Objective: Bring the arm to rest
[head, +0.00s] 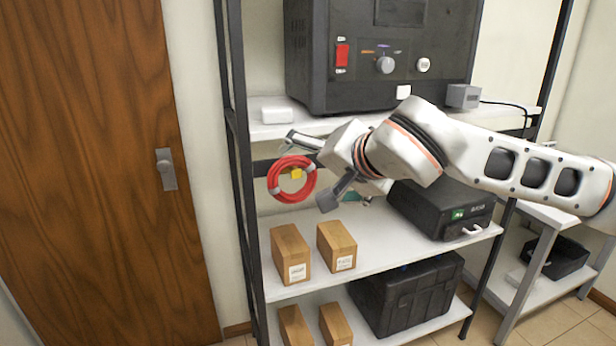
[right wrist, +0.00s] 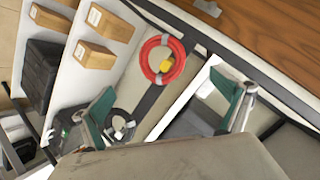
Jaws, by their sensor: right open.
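My right arm reaches in from the right in the head view, and its gripper (head: 312,172) is held in front of the shelf rack. The two fingers are spread apart with nothing between them. In the right wrist view, the green-padded fingers of this gripper (right wrist: 165,100) also stand wide apart and empty. I cannot tell the exact gap. My left gripper is out of view.
The rack's upper shelf (head: 275,130) holds a large black tester (head: 330,60). The middle shelf (head: 350,262) holds cardboard boxes (head: 291,253) and a black case (head: 425,212). A black crate (head: 405,298) sits below. A wooden door (head: 90,180) stands left.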

